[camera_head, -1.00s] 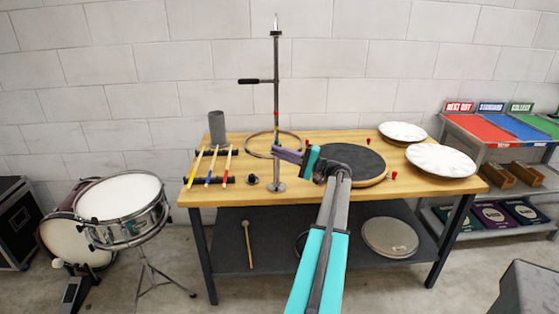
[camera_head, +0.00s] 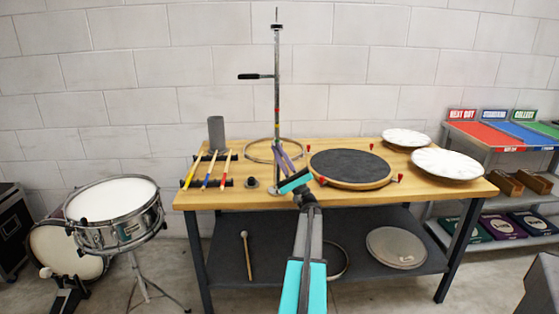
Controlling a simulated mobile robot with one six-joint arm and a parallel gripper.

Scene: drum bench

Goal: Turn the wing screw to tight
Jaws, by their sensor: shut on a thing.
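A tall upright metal stand (camera_head: 277,98) with a round base rises from the front of the wooden bench.
On the bench (camera_head: 228,200) lie a metal hoop (camera_head: 252,154), a dark round pad (camera_head: 350,166) with red pegs, several coloured sticks (camera_head: 210,169), a grey cylinder (camera_head: 216,133) and two white drumheads (camera_head: 447,164). A snare drum (camera_head: 115,212) stands left.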

